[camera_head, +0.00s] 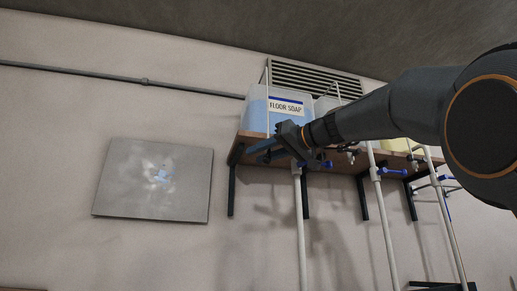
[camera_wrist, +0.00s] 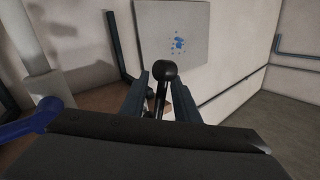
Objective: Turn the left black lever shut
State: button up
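The left black lever (camera_wrist: 165,70) ends in a round ball knob and shows in the wrist view, between the two fingers of my gripper (camera_wrist: 167,88). A gap shows on each side of the lever, so the fingers are open around it and not closed on it. In the head view my gripper (camera_head: 283,142) is at the shelf's front edge, below the blue-filled FLOOR SOAP drum (camera_head: 260,115). There the black lever cannot be told apart from my gripper.
A blue handle (camera_wrist: 40,117) is left of my gripper in the wrist view. The wooden shelf (camera_head: 345,160) has dark brackets and several white pipes (camera_head: 300,230) beneath. Another blue handle (camera_head: 393,171) is further right. A grey panel (camera_head: 153,180) hangs on the wall.

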jog(key=shift+w+a, duration=0.2)
jog(key=shift+a, duration=0.1)
grip_shut()
